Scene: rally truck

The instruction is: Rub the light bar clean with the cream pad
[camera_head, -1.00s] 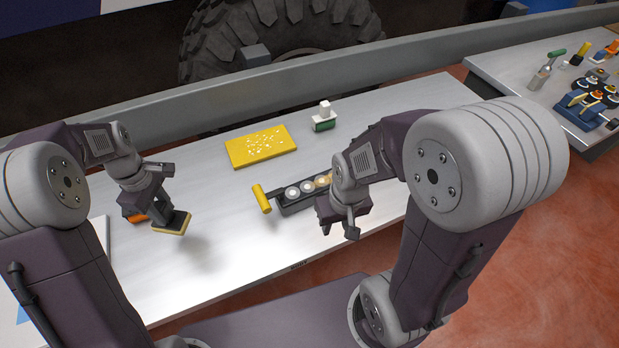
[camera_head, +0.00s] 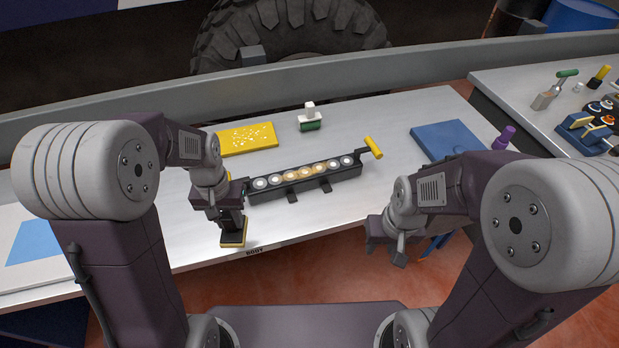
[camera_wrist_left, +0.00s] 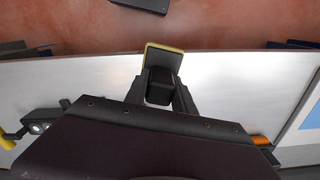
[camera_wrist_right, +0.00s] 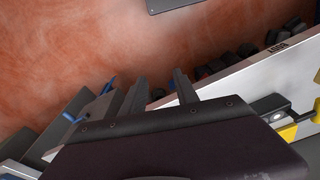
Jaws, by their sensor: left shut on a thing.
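The light bar (camera_head: 305,184) lies on the table, a long black bar with a row of round lenses. Its middle lenses look tan; the end ones look whiter. A yellow end piece (camera_head: 373,147) shows at its right; its left end is partly behind my left arm. My left gripper (camera_head: 230,213) is shut on the dark block of the cream pad (camera_head: 233,238), in front of the bar's left end and apart from the lenses. The pad's yellowish rim also shows in the left wrist view (camera_wrist_left: 152,55). My right gripper (camera_wrist_right: 160,80) is open and empty, beyond the table's front edge.
A speckled yellow board (camera_head: 247,138) and a green block with a white top (camera_head: 310,120) stand behind the bar. A blue slab (camera_head: 447,137) and a purple object (camera_head: 504,137) lie to the right. A second table (camera_head: 510,92) holds tools.

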